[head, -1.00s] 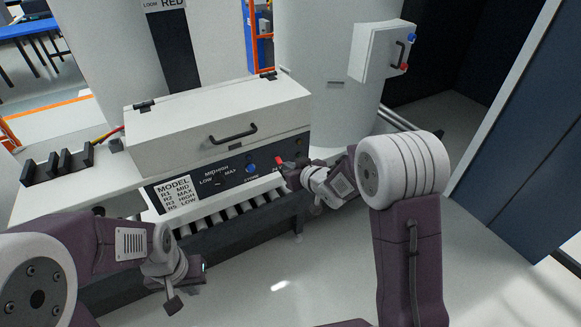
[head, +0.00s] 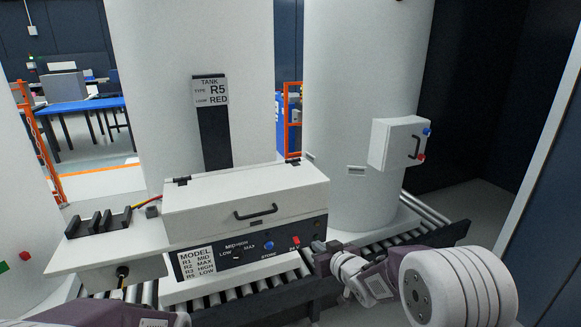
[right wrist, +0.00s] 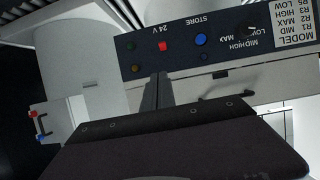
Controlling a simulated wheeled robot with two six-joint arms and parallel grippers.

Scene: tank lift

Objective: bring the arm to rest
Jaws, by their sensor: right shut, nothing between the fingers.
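My right arm comes in from the lower right in the head view. Its gripper (head: 320,258) is shut and empty, just right of the control panel's red 24 V switch (head: 295,241). In the right wrist view the shut fingers (right wrist: 155,90) point toward the panel (right wrist: 185,50), which appears upside down, with a visible gap that I cannot measure. Only a purple link of my left arm shows at the bottom left of the head view; its gripper is out of frame.
A white box with a black handle (head: 255,212) sits above the panel. A roller conveyor (head: 400,238) runs behind my right gripper. Large white tanks (head: 355,120) stand behind, one with a wall box (head: 393,145). A black slotted rack (head: 98,220) is at the left.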

